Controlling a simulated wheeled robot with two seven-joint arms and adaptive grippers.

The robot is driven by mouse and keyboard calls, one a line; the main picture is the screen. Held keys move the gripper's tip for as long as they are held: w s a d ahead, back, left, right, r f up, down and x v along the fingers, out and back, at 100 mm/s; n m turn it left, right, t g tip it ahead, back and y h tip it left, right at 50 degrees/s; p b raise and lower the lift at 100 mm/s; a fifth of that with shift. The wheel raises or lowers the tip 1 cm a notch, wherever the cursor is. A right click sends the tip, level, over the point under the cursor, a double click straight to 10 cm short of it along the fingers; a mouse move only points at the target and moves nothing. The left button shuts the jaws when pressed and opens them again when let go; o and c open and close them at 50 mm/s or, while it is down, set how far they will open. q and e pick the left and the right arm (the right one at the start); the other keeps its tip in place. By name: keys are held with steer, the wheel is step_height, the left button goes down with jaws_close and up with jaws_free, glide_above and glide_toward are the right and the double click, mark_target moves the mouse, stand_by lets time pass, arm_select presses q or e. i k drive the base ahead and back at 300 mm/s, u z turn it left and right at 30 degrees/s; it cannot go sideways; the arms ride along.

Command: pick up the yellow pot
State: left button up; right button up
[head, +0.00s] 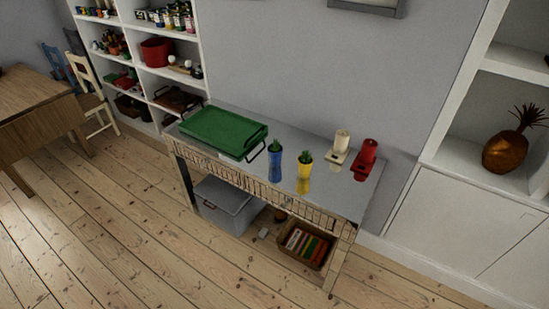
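The yellow pot (304,178) with a small green plant in it stands upright on the grey top of a narrow side table (325,199), near its front edge. A blue pot (275,165) with a green plant stands just to its left, a small gap apart. Neither of my grippers shows in the head view, and nothing is touching the yellow pot.
A green tray (223,132) lies on the table's left half. A cream object (340,146) and a red one (365,158) stand behind right. A box (229,203) and a basket (303,246) sit below. The floor (160,245) in front is clear.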

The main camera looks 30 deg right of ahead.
mark_target(304, 161)
steer(key=i, duration=0.75)
steer(key=z, duration=0.65)
steer(key=i, duration=0.65)
steer(key=z, duration=0.45)
